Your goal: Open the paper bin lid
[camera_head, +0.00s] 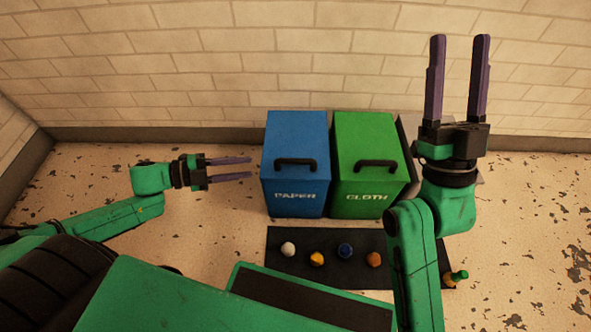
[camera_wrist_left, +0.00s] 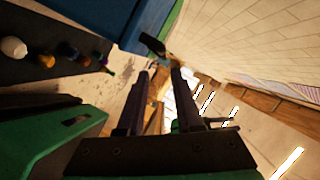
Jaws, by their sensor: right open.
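The blue paper bin (camera_head: 296,197) stands against the wall with its lid (camera_head: 297,132) closed and a black handle (camera_head: 295,162) at the lid's front edge. My left gripper (camera_head: 250,168) is open and empty, pointing right, just left of the bin near handle height in the picture; whether it touches the bin is not clear. In the left wrist view its fingers (camera_wrist_left: 160,72) are apart, with the blue bin (camera_wrist_left: 100,14) above them and a black handle (camera_wrist_left: 153,45) close by. My right gripper (camera_head: 460,40) is open and empty, raised and pointing up.
A green cloth bin (camera_head: 366,200), lid closed, stands directly right of the paper bin. In front lies a dark mat (camera_head: 278,242) with several small rounded items and a green bottle-like item (camera_head: 458,276) at its right end. Floor left of the bins is clear beyond my arm.

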